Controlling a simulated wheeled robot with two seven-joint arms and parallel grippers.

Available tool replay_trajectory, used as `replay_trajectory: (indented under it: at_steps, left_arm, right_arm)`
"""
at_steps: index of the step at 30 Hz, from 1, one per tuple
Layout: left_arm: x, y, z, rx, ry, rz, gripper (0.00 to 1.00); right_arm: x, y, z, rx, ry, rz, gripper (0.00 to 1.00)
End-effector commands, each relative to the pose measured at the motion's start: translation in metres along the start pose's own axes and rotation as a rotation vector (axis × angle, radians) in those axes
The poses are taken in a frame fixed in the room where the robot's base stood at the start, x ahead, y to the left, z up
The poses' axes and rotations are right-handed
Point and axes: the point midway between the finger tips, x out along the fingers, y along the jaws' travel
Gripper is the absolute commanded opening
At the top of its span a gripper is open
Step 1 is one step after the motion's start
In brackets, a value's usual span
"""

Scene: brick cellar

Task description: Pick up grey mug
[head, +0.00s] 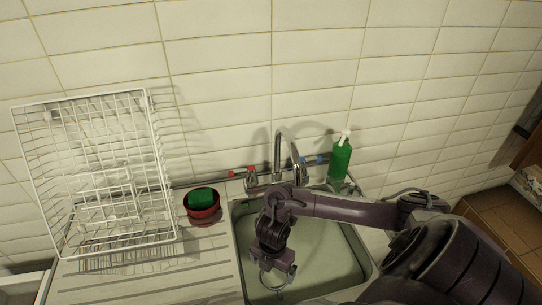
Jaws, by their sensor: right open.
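My right arm comes in from the right, and my right gripper (272,282) hangs down over the left part of the sink (324,240). Its jaws are open, with a pale rounded shape between or just below them. I cannot tell whether that shape is part of the fingers or the rim of a mug. No grey mug shows clearly anywhere in the head view. The arm and gripper hide part of the sink's inside. My left gripper is not in view.
A white wire dish rack (112,240) stands on the left drainboard (150,280). A red bowl (204,215) with a green thing inside sits beside the sink. A tap (279,150) and a green soap bottle (340,163) stand behind it, near the tiled wall.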

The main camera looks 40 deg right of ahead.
Motion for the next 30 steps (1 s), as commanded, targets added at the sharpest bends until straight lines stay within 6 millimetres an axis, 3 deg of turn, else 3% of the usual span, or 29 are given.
replay_trajectory:
  at_steps: [9, 15, 24, 30]
  left_arm:
    - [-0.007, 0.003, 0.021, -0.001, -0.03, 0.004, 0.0]
    - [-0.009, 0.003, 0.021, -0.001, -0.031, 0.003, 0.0]
    - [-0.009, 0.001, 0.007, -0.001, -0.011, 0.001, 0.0]
    - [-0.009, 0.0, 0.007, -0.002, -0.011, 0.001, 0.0]
  right_arm:
    - [0.037, -0.005, -0.002, 0.002, 0.003, -0.008, 0.97]
    - [0.067, -0.005, -0.002, 0.002, 0.002, -0.004, 0.97]
    - [0.074, -0.004, -0.001, 0.0, -0.001, -0.001, 0.97]
    - [0.074, -0.004, -0.001, 0.0, -0.001, -0.001, 0.73]
